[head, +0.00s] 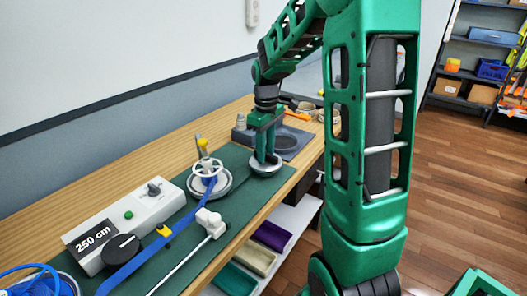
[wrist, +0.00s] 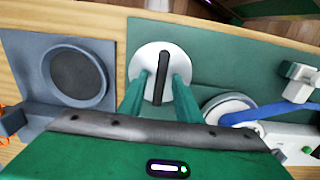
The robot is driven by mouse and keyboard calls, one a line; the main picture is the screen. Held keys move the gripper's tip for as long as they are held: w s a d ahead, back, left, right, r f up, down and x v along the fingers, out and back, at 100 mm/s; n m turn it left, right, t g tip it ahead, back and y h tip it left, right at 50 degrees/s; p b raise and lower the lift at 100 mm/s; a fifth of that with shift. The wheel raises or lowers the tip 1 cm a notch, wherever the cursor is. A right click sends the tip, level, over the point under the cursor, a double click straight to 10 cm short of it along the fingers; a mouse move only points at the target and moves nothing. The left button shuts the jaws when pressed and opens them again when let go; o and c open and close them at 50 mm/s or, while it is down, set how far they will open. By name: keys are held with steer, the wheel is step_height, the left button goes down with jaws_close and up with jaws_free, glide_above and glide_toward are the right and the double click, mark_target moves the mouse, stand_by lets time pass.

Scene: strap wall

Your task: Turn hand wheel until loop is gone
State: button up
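In the wrist view the strap (wrist: 270,110) meets a round grey-white part (wrist: 228,107) at the right. I cannot make out a loop. My gripper (head: 266,160) points down over a white disc (wrist: 150,59) with an upright black bar (wrist: 160,75). Its green fingers (wrist: 160,95) are apart, one on each side of the bar.
A white clamp (head: 210,222) with a rod sits right of the strap. A grey tray (wrist: 78,73) with a dark round pad lies beyond the disc. Shelves hold bins.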

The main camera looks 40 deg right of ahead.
jaws_close()
steer(key=m, duration=0.4)
steer(key=shift+r+m, duration=0.1)
steer(key=shift+m, duration=1.7)
jaws_free()
